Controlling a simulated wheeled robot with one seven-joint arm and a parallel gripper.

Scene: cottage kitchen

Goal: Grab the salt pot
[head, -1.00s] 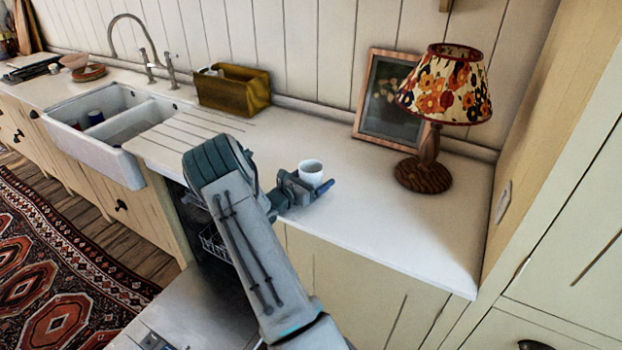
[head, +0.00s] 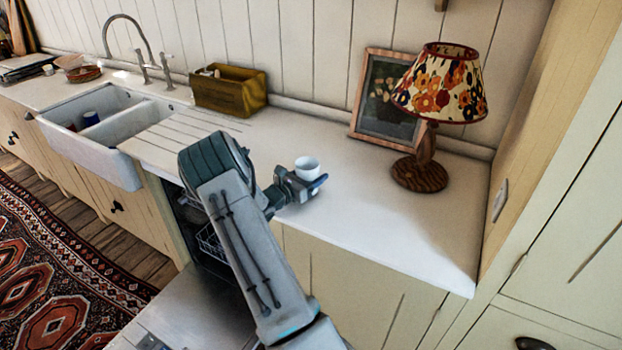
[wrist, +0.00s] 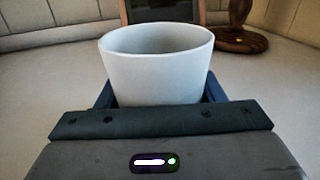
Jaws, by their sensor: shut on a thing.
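The salt pot is a small white round pot (head: 307,167), open at the top, over the counter near its front edge. It also fills the middle of the wrist view (wrist: 155,65), upright between the fingers. My gripper (head: 308,186) is shut on the pot, with a finger on each side of it. The pot's lower part is hidden behind the gripper. I cannot tell whether its base touches the counter.
A lamp with a flowered shade (head: 441,85) and a wooden base stands to the right, in front of a framed picture (head: 386,95). The counter (head: 390,225) right of the pot is clear.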

